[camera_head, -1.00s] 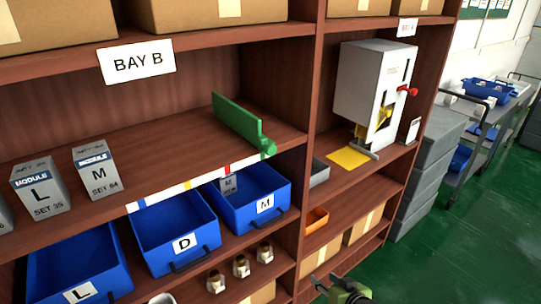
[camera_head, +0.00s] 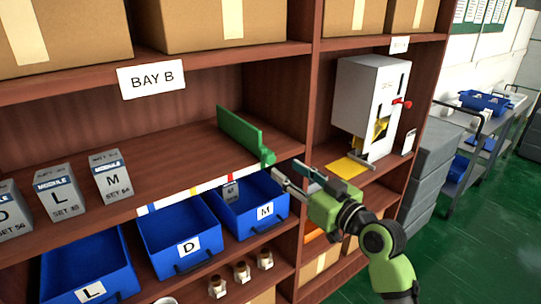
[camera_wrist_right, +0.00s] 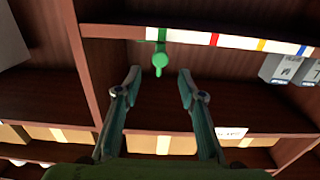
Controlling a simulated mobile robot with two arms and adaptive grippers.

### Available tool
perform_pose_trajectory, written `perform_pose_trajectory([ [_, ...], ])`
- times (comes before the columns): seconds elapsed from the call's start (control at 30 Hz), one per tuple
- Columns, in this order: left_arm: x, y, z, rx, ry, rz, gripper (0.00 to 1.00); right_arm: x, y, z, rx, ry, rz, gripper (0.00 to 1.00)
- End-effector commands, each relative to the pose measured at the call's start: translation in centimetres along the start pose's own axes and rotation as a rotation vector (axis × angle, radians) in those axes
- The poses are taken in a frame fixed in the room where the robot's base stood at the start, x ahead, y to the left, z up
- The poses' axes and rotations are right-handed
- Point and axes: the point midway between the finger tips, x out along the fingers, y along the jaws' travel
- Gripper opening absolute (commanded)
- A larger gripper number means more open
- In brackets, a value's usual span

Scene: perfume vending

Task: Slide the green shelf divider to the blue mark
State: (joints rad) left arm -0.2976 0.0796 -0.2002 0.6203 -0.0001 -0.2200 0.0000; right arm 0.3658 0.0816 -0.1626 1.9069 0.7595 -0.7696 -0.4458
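The green divider (camera_head: 240,133) stands upright on the middle shelf near its right end, with a round green knob (camera_head: 268,157) at the front edge. In the right wrist view the knob (camera_wrist_right: 159,64) shows ahead, between the lines of the fingers and apart from them. My right gripper (camera_head: 288,176) is open and empty, just right of and below the knob. In the wrist view its two fingers (camera_wrist_right: 158,84) are spread wide. The blue mark (camera_head: 152,208) is at the left of the white edge strip; it also shows in the wrist view (camera_wrist_right: 302,50). My left gripper is not in view.
A yellow mark (camera_head: 187,194) and a red mark (camera_head: 230,178) lie along the strip. Grey module boxes (camera_head: 114,175) stand left on the shelf. Blue bins (camera_head: 180,235) sit below. A wooden upright (camera_head: 304,90) and a white dispenser (camera_head: 350,100) are to the right. Shelf space left of the divider is clear.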

Motion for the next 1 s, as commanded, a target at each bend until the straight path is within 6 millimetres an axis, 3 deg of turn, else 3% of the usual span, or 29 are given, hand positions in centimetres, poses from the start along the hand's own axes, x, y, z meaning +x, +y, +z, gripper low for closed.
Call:
perform_pose_trajectory([
  [0.3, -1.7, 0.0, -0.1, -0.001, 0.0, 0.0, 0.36, 5.5, -0.1, -0.2, 0.002, -0.001, -0.002, 0.37],
  [0.5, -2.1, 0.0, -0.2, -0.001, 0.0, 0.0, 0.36, 7.5, 0.0, -0.1, 0.001, -0.001, -0.001, 0.37],
  [0.93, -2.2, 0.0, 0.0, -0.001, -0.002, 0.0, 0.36, 8.3, 0.0, 0.1, 0.0, -0.001, 0.0, 0.37],
  [0.97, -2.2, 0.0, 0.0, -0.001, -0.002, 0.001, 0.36, 8.3, 0.0, 0.1, 0.0, -0.001, 0.0, 0.34],
  [1.0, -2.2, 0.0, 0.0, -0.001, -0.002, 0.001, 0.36, 8.3, 0.0, 0.1, 0.0, -0.001, 0.0, 0.24],
])
